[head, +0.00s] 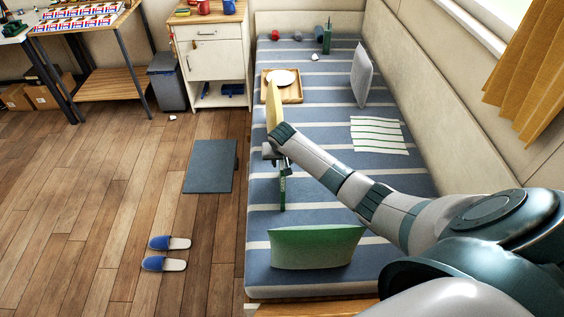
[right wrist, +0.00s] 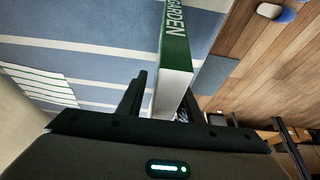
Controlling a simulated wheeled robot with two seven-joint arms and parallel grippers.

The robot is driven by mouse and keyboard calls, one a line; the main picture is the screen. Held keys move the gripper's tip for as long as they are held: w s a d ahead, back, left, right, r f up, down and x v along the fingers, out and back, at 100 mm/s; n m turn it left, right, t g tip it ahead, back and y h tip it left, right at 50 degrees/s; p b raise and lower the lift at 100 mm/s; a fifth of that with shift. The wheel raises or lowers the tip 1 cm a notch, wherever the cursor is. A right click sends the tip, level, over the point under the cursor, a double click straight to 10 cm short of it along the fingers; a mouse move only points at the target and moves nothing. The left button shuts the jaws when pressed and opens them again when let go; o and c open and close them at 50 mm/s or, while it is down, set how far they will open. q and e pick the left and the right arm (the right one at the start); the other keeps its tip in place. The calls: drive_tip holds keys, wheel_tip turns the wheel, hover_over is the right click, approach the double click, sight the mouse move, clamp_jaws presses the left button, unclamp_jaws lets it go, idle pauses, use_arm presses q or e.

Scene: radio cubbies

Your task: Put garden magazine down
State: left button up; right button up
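The garden magazine (right wrist: 174,60) is green with white page edges, and "GARDEN" shows on it in the right wrist view. In the head view it is a thin upright green shape (head: 282,190) over the left side of the striped bed (head: 340,190). My right gripper (right wrist: 160,100) has its two dark fingers on either side of the magazine's near end and is shut on it. In the head view the right gripper (head: 277,158) is at the bed's left part. I cannot tell whether the magazine's lower edge touches the bed. My left gripper is not in view.
A green cushion (head: 315,247) lies nearer on the bed. A yellow upright panel (head: 274,104), a wooden tray (head: 291,95) with a white plate, a grey cushion (head: 362,74) and a striped cloth (head: 378,135) are farther back. Slippers (head: 165,264) and a dark mat (head: 211,166) lie on the floor.

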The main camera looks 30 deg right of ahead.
sight(282, 172)
drive_tip(key=v, duration=1)
drive_tip(key=shift+a+r, duration=0.1)
drive_tip(key=shift+r, duration=0.25)
drive_tip(key=shift+s+a+r, duration=0.15)
drive_tip(key=shift+s+r, duration=0.05)
drive_tip(key=shift+r, duration=0.4)
drive_tip(key=shift+s+r, duration=0.1)
drive_tip(key=shift+r, duration=0.05)
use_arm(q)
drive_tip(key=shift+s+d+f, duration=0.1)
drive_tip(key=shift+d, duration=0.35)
